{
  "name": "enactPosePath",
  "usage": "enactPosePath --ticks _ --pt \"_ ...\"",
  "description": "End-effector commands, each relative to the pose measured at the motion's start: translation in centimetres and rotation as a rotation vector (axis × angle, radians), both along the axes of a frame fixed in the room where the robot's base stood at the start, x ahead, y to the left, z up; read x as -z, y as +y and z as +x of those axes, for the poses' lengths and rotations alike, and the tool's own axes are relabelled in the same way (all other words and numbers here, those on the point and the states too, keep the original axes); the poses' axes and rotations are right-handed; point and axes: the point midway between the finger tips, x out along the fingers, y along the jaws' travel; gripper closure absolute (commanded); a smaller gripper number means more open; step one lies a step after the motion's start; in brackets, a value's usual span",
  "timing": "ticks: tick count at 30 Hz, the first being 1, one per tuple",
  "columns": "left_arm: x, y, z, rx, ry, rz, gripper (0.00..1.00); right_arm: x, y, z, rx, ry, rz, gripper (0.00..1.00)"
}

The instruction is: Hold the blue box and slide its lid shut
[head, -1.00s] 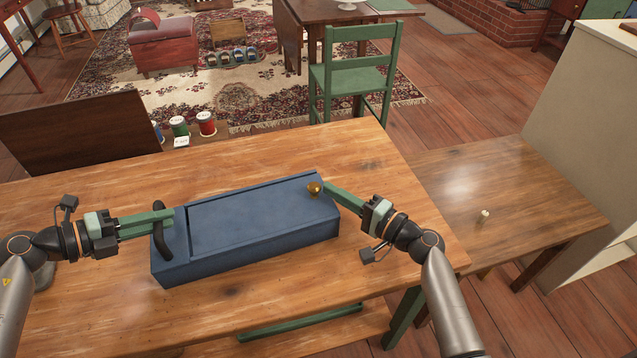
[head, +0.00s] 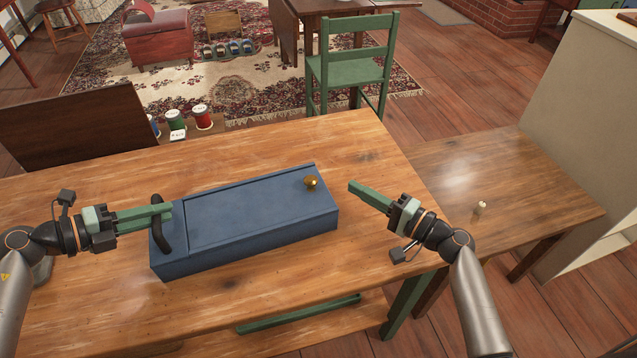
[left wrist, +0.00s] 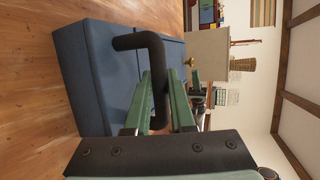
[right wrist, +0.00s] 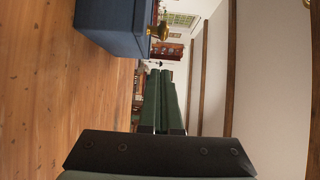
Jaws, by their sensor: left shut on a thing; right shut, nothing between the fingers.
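The long blue box (head: 240,250) lies on the wooden table, with a black handle (head: 160,238) at its left end. Its blue lid (head: 240,208) covers the top from a thin seam near the handle end to the right end, with a brass knob (head: 311,183) near that end. My left gripper (head: 166,212) is shut on the black handle; the left wrist view shows the handle (left wrist: 158,75) between its fingers. My right gripper (head: 353,188) is shut and empty, to the right of the knob and apart from the box. The right wrist view shows the knob (right wrist: 160,30) ahead.
The wooden table (head: 300,145) is clear around the box. A lower side table (head: 530,200) on the right holds a small pale object (head: 480,208). Spools (head: 202,117) stand beyond the far left edge, and a green chair (head: 350,70) stands behind the table.

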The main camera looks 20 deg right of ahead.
Motion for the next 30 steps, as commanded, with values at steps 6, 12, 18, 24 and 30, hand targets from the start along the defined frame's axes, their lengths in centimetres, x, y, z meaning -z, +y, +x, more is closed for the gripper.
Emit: enactPosePath --ticks 6,12,18,24,30 --pt "0.0 0.1 0.0 -0.002 0.000 0.001 1.00 0.0 -2.7 -3.8 0.003 0.001 -0.003 1.00" --pt "0.0 0.2 0.1 -0.004 -0.001 0.002 1.00 0.0 -3.9 -5.4 0.004 -0.001 -0.002 1.00" --pt "0.0 0.2 0.1 -0.005 -0.001 0.003 1.00 -0.1 -4.1 -5.6 0.003 -0.002 -0.003 1.00" --pt "0.0 0.3 0.1 -0.006 -0.001 0.003 0.69 -0.1 -4.1 -5.6 0.004 -0.002 -0.002 1.00" --pt "0.0 0.2 0.1 -0.005 -0.001 0.003 0.46 -0.1 -4.1 -5.6 0.004 -0.002 -0.002 1.00"
